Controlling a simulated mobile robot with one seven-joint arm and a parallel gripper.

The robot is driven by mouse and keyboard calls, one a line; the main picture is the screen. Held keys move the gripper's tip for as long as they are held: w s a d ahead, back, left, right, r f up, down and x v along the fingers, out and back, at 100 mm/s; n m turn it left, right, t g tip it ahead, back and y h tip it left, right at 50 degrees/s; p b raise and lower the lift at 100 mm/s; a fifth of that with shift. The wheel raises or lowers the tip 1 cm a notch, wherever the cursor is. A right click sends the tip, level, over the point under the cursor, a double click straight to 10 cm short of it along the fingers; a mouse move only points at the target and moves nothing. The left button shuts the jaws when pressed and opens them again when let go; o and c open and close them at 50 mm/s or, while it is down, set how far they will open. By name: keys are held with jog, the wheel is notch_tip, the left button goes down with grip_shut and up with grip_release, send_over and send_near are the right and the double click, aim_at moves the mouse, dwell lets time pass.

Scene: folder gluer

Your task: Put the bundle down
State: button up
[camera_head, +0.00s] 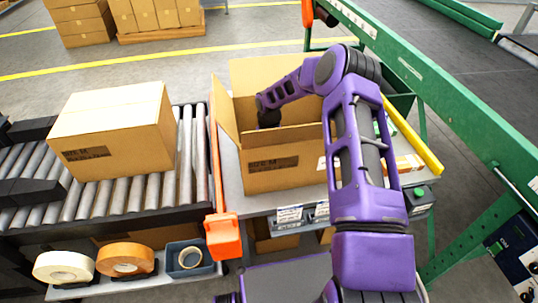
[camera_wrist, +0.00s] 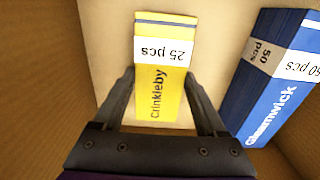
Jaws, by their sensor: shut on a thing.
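A yellow bundle (camera_wrist: 163,95) with a white "25 pcs" band and the name Crinkleby is between the fingers of my gripper (camera_wrist: 165,85) in the wrist view. My gripper is shut on it, inside an open carton. The carton (camera_head: 265,177) stands with its flaps up on the packing table in the head view, and its cardboard wall (camera_wrist: 40,90) shows at the left of the wrist view. My arm reaches down into the carton, so the bundle and fingers are hidden in the head view. I cannot tell whether the bundle touches the carton floor.
A blue Gleamwick bundle (camera_wrist: 275,85) with a white "50 pcs" band lies in the carton, right of the yellow one. A closed carton (camera_head: 115,132) sits on the roller conveyor (camera_head: 130,200) at left. Tape rolls (camera_head: 125,259) lie in front. A green-framed machine (camera_head: 430,85) bounds the right.

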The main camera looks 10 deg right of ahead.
jog(key=shift+f, duration=0.2)
jog(key=o, duration=1.4)
jog(key=shift+r, duration=0.1)
notch_tip(320, 180, up, 12)
jog(key=p, duration=0.1)
jog(key=shift+r+p, duration=0.15)
jog(key=shift+p, duration=0.25)
